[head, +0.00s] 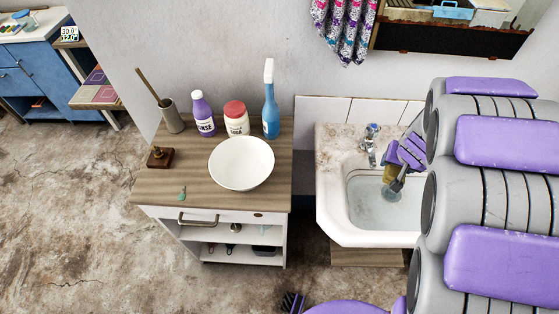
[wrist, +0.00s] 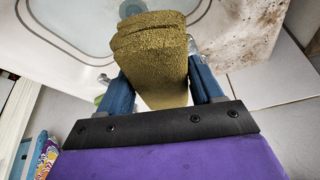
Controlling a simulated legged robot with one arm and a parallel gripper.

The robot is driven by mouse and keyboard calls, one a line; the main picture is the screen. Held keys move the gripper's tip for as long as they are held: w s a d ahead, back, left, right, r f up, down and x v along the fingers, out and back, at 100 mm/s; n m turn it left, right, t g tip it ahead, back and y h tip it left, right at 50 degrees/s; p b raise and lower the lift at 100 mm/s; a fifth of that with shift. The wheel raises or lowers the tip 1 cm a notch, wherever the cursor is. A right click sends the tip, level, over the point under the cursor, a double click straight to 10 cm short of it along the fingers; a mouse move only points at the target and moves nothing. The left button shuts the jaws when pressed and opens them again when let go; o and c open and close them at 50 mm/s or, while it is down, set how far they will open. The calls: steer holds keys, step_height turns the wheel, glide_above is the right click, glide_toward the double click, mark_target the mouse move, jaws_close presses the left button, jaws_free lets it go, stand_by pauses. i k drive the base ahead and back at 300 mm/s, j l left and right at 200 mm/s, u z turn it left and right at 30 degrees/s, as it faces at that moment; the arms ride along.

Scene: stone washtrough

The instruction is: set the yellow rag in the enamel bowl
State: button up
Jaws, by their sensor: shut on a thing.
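The yellow rag (wrist: 150,52) is a folded, olive-yellow, rough-textured cloth. My gripper (wrist: 162,80) is shut on it, with one blue finger on each side. In the head view the rag (head: 390,174) and my gripper (head: 397,183) are over the basin of the white sink, at the right. Part of the rag is hidden there by my gripper and arm. The enamel bowl (head: 241,163) is white, round and looks empty. It stands upright on the wooden top of a cabinet, left of the sink and apart from my gripper.
The sink (head: 335,236) has a tap (head: 371,140) behind my gripper. Behind the bowl on the cabinet top (head: 205,190) stand a blue spray bottle (head: 270,112), a red-lidded jar (head: 236,120), a purple bottle (head: 202,115) and a brush holder (head: 172,118). A gap separates cabinet and sink.

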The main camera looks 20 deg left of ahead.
mark_target(245, 172)
steer(key=j, duration=0.55)
steer(key=k+j, duration=0.15)
steer(key=j, duration=0.9)
steer(key=k+j, duration=0.15)
steer(key=j, duration=0.4)
